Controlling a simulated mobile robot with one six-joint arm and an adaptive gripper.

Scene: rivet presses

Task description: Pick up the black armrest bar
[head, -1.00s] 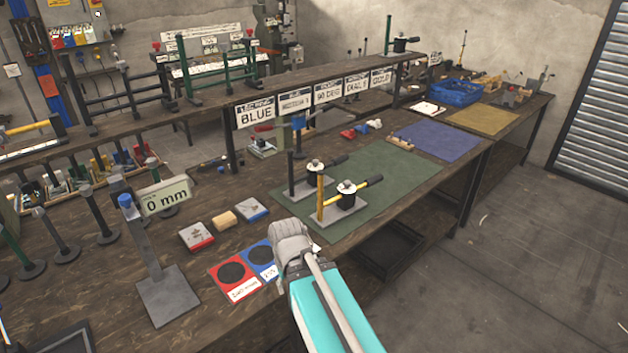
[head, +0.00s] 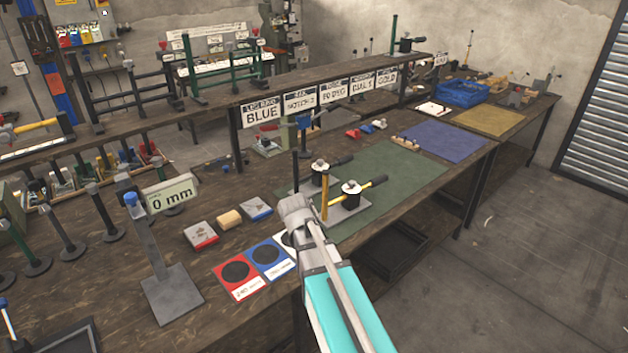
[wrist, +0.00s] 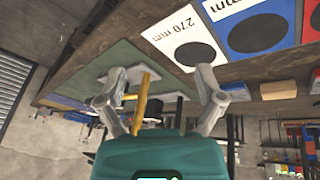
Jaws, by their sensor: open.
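A thin black upright bar (head: 295,170) stands on a grey base plate at the near edge of the green mat, beside a press with a black handle. It is the likeliest armrest bar, but other black bars are in view. A yellow upright bar (head: 325,200) stands on the plate in front of it. My gripper (head: 295,207) is in front of these plates, partly hiding one. In the wrist view my gripper (wrist: 158,85) is open and empty, its fingers wide apart. The yellow bar (wrist: 143,98) appears beyond and between them; the black bar is not clear there.
Red (head: 237,271) and blue (head: 270,258) cards lie left of my gripper, with a white 270 mm card (wrist: 185,38) beside them. A gauge stand (head: 158,240) stands further left. Black racks (head: 125,95) stand on the raised shelf. The green mat's (head: 400,165) far part is clear.

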